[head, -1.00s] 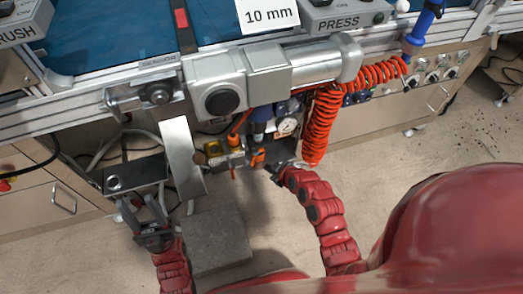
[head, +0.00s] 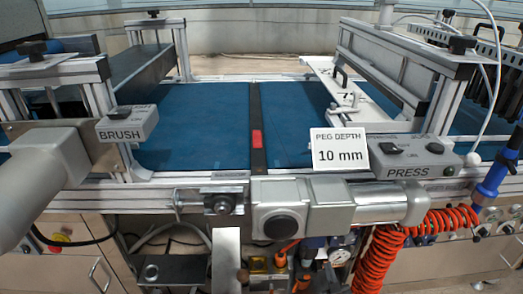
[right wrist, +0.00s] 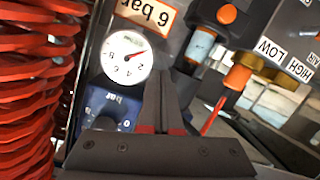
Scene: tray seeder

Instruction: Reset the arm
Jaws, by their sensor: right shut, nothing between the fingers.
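My right gripper (right wrist: 166,80) shows in the right wrist view, its dark fingers shut together and empty. It is in front of the air-supply unit, close to a round white pressure gauge (right wrist: 127,56) and orange knobs (right wrist: 237,77). In the head view the same gauge (head: 339,256) is low in the middle, below the machine's front rail. My left gripper is out of both views.
A red coiled hose (head: 377,262) hangs right of the gauge, and fills the left side of the right wrist view. A grey metal plate (head: 226,262) stands left of the unit. Above are the blue belt (head: 205,125), BRUSH box (head: 128,123) and PRESS box (head: 415,158).

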